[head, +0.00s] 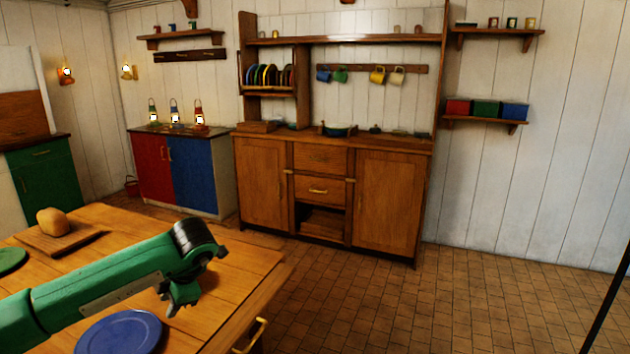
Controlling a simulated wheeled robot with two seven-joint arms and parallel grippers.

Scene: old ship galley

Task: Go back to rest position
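My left arm, green with a black wrist, comes in from the left over the wooden table (245,262). Its gripper (178,300) points down above the table, just above and right of a blue plate (122,333). I cannot tell from this angle whether its fingers are open or shut, and no held object shows. My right gripper is not in view.
A bread loaf (53,222) lies on a cutting board (60,238); a green plate (10,260) is at the left edge. A wooden sideboard (388,200) and a red-and-blue cabinet (193,180) line the back wall. The tiled floor (460,300) right of the table is clear.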

